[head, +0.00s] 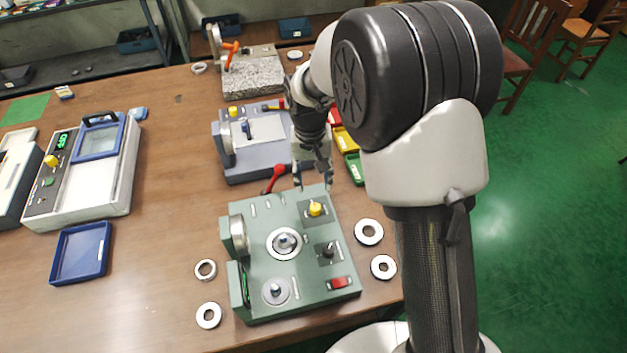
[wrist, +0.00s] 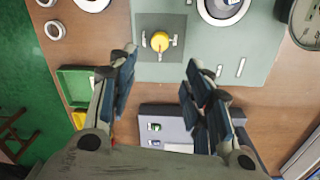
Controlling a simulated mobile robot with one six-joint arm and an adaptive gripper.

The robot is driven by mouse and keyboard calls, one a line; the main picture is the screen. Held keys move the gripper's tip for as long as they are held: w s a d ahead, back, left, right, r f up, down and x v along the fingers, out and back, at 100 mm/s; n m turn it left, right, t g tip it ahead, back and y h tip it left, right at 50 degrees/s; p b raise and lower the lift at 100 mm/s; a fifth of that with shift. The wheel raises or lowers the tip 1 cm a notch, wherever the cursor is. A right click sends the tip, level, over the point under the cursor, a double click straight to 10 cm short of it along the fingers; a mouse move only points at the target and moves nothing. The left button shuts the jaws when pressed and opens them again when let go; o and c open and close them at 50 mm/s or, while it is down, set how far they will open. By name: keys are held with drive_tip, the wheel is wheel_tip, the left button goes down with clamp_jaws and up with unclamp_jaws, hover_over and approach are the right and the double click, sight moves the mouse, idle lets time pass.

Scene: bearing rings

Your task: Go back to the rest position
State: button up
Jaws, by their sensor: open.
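My gripper (head: 313,180) is open and empty. In the head view it hangs at the back edge of the green bearing machine (head: 310,215), short of the yellow knob (head: 315,208). In the wrist view my gripper (wrist: 160,64) has its two fingers spread apart, with the yellow knob (wrist: 160,41) beyond the gap between them. A bearing ring (head: 284,243) sits around the central post of the green machine, and part of it shows in the wrist view (wrist: 222,8). My arm covers part of the table's right side in the head view.
Loose rings lie right (head: 369,232) and left (head: 208,315) of the green machine. A red-handled lever (head: 273,179) rises beside my gripper. A grey machine (head: 250,165) and colored bins (head: 355,168) stand behind.

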idle(0.4)
drive_tip(key=s+d+r+t, duration=0.1)
drive_tip(key=s+d+r, duration=0.4)
drive_tip(key=r, duration=0.3)
drive_tip(key=s+d+r+t, duration=0.1)
drive_tip(key=s+d+r, duration=0.45)
drive_tip(key=r, duration=0.35)
drive_tip(key=s+d+r+t, duration=0.1)
drive_tip(key=s+d, duration=0.1)
drive_tip(key=s, duration=0.5)
drive_tip(key=s+d+r+t, duration=0.1)
drive_tip(key=s+d, duration=0.1)
drive_tip(key=s, duration=0.6)
drive_tip(key=shift+s+d+r+m+t, duration=0.15)
drive_tip(key=shift+d+m+t, duration=0.15)
drive_tip(key=shift+m, duration=0.1)
